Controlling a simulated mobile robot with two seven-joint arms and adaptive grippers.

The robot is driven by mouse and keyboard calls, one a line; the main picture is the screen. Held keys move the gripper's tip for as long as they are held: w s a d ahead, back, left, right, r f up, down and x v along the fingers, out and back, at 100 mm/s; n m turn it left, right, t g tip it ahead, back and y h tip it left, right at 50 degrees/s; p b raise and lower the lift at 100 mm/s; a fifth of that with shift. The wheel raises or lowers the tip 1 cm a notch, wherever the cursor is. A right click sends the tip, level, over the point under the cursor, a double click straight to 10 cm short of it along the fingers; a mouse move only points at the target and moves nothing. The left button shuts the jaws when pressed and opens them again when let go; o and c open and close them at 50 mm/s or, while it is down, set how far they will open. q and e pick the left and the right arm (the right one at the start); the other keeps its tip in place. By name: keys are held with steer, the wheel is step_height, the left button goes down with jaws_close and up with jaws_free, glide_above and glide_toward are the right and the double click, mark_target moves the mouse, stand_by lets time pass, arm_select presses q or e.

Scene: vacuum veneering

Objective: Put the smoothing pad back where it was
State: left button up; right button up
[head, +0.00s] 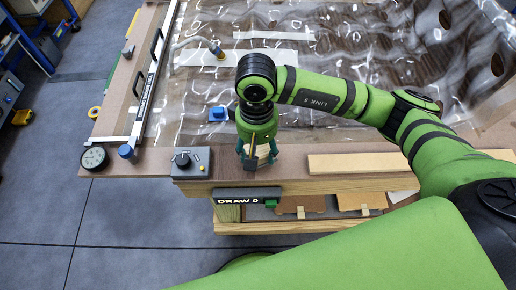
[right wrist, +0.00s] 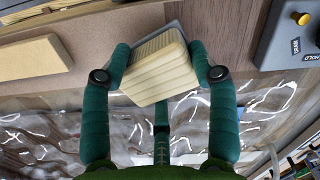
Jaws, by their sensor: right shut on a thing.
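The smoothing pad, a pale wooden block (right wrist: 160,72) with a grey edge behind it, sits between the fingers of my right gripper (right wrist: 159,66) in the right wrist view. The fingers are closed on its two sides. In the head view my right gripper (head: 258,156) points down at the near edge of the brown bench (head: 290,157), just right of the control box. The pad is mostly hidden there by the fingers, and I cannot tell whether it touches the bench. My left gripper is not in view.
The grey control box (head: 190,162) with a black knob stands close left of the gripper. A pale wooden strip (head: 358,162) lies to its right. A clear vacuum sheet (head: 300,85) covers the bench behind, with a blue fitting (head: 218,114) on it. A gauge (head: 94,158) is at the left corner.

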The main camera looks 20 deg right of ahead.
step_height(320, 180, down, 2)
steer(key=shift+p, duration=0.35)
steer(key=shift+f, duration=0.15)
steer(key=shift+f+b, duration=0.2)
steer(key=shift+b, duration=0.2)
steer(key=o, duration=1.2)
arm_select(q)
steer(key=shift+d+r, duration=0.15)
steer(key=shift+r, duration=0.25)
arm_select(e)
steer(key=shift+r+p, duration=0.35)
steer(key=shift+p, duration=0.1)
steer(key=r+b, duration=0.1)
steer(key=r, duration=0.2)
steer(key=r+b, duration=0.2)
steer(key=r, duration=0.2)
steer(key=r+b, duration=0.1)
steer(key=r, duration=0.2)
steer(key=shift+w+r, duration=0.35)
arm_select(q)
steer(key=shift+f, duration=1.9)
arm_select(e)
steer(key=shift+r, duration=0.5)
